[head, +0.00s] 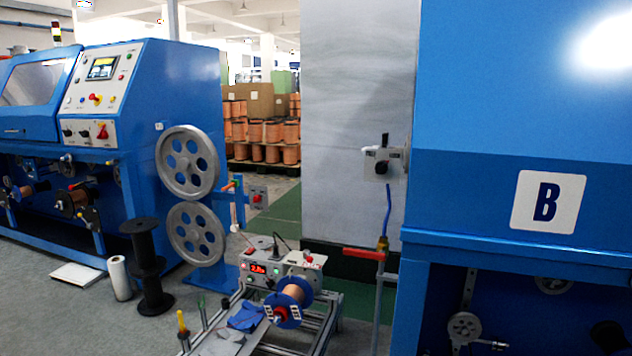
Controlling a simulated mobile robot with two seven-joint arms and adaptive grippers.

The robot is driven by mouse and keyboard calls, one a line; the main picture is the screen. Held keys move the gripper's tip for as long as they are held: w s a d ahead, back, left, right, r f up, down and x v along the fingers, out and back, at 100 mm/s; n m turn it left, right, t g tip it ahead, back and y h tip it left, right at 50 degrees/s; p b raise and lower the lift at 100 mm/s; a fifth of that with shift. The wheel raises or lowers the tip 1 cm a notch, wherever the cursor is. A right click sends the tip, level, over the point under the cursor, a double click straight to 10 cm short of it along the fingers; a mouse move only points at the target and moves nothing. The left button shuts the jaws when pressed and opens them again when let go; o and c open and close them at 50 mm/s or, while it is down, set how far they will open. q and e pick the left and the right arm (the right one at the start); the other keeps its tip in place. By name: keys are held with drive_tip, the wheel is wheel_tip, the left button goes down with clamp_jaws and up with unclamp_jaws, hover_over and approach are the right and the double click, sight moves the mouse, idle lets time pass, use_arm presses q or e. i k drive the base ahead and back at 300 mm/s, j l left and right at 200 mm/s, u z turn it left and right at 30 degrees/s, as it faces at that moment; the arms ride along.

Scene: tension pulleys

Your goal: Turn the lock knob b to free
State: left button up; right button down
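Neither of my grippers shows in the head view. A large blue machine at the right carries a white plate (548,202) with the letter B. Left of it, a small light-grey box (375,172) with a dark knob (381,168) stands out near a grey wall. I cannot tell whether this knob is lock knob b, nor which way it is turned. Under the blue body, a grey round pulley part (464,329) shows at the bottom edge; much of that area is dark.
A bench rig with a red-lit control box (265,268) and a copper spool (291,293) stands at bottom centre. A blue machine (137,92) with two grey wheels and a black spool (146,268) stand left.

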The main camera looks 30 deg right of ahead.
sight(382, 167)
drive_tip(key=z, duration=1.3)
